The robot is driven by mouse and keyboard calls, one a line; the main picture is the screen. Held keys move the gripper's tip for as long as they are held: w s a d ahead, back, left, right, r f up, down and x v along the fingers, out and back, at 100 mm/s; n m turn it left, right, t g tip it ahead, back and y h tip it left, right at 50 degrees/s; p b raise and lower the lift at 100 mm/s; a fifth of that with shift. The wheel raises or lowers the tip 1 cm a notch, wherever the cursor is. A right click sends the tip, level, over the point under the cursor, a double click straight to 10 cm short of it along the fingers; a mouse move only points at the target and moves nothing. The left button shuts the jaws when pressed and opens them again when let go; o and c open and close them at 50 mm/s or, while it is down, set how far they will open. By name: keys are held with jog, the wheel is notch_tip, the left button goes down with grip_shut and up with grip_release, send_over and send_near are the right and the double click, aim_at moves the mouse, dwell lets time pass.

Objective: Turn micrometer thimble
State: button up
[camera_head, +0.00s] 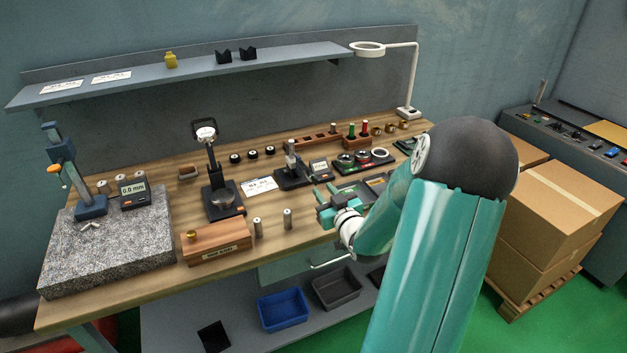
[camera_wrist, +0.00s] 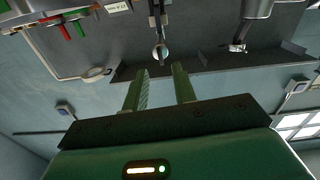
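A small upright device on a black base (camera_head: 291,168), which looks like the micrometer in its stand, stands mid-bench beside a small digital display (camera_head: 318,168). In the wrist view, which is upside down, a slim device with a rounded silver end (camera_wrist: 160,52) shows beyond the gap between my fingers; it appears to be the same device. Its thimble is too small to tell apart clearly. My gripper (camera_head: 322,206) is open and empty, in front of the device near the bench's front edge. Its two green fingers (camera_wrist: 160,80) are well apart and touch nothing.
A dial gauge stand (camera_head: 222,198) is left of the device, and a wooden block (camera_head: 220,243) is at the front. Small metal cylinders (camera_head: 287,219) stand nearby. Ring gauges (camera_head: 362,158) and red and green plugs (camera_head: 365,129) are behind right. A shelf (camera_head: 200,70) runs above.

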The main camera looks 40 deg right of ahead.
aim_at(314, 179)
jog(key=x, duration=0.6)
jog(key=shift+w, duration=0.45)
jog(key=shift+c, duration=0.5)
grip_shut()
